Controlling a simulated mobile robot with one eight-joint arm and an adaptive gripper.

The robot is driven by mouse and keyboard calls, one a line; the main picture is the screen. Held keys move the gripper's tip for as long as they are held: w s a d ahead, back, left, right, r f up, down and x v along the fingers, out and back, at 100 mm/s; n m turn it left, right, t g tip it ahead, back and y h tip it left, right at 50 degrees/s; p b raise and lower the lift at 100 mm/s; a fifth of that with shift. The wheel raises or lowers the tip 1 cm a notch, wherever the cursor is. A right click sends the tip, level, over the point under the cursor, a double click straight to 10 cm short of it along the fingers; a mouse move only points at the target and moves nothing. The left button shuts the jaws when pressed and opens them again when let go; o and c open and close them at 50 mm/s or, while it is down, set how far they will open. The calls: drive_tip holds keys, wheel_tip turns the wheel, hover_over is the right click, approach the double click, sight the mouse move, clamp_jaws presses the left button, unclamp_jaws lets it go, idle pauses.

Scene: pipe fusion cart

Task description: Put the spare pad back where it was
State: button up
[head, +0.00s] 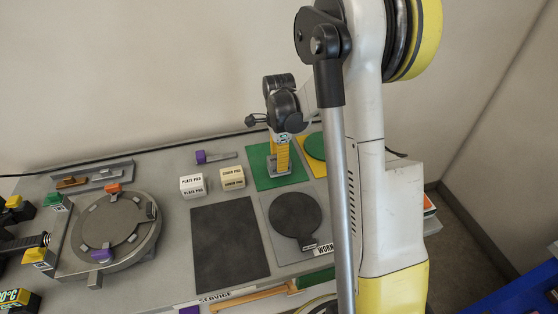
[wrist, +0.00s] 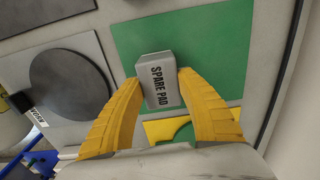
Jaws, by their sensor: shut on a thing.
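The spare pad (wrist: 158,80) is a pale grey block with "SPARE PAD" in black on its face. My gripper (wrist: 161,76) is shut on it, one yellow finger on each side, in the wrist view. A green square (wrist: 215,50) lies beneath the pad. In the head view my gripper (head: 283,168) points down over the green square (head: 262,181), and the pad is hard to make out behind the fingers. I cannot tell whether the pad touches the square.
Left of the green square stand a white block pair (head: 193,186) and a cream pair (head: 232,178). In front are a dark mat (head: 230,250) and a grey panel with a dark disc (head: 295,220). A yellow square with a green disc (head: 316,147) lies to the right. A round fixture (head: 115,232) stands left.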

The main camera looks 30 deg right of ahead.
drive_tip(key=shift+f, duration=0.15)
drive_tip(key=o, duration=1.2)
wheel_tip(320, 180, up, 12)
drive_tip(key=p, duration=0.4)
drive_tip(key=s+a+r+n+t, duration=0.3)
drive_tip(key=s+a+r+n, duration=0.4)
drive_tip(key=a+r+n, duration=0.1)
drive_tip(key=s+a+n+t, duration=0.1)
drive_tip(key=s+a+n, duration=0.1)
drive_tip(key=s+n, duration=0.1)
drive_tip(key=s+a+n+t, duration=0.1)
drive_tip(key=s+a+n, duration=0.2)
drive_tip(key=s+n, duration=0.1)
drive_tip(key=s+a+r+n+t, duration=0.1)
drive_tip(key=s+a+n+t, duration=0.1)
drive_tip(key=s+n, duration=0.2)
drive_tip(key=shift+a+n, duration=0.25)
drive_tip(key=shift+n, duration=0.85)
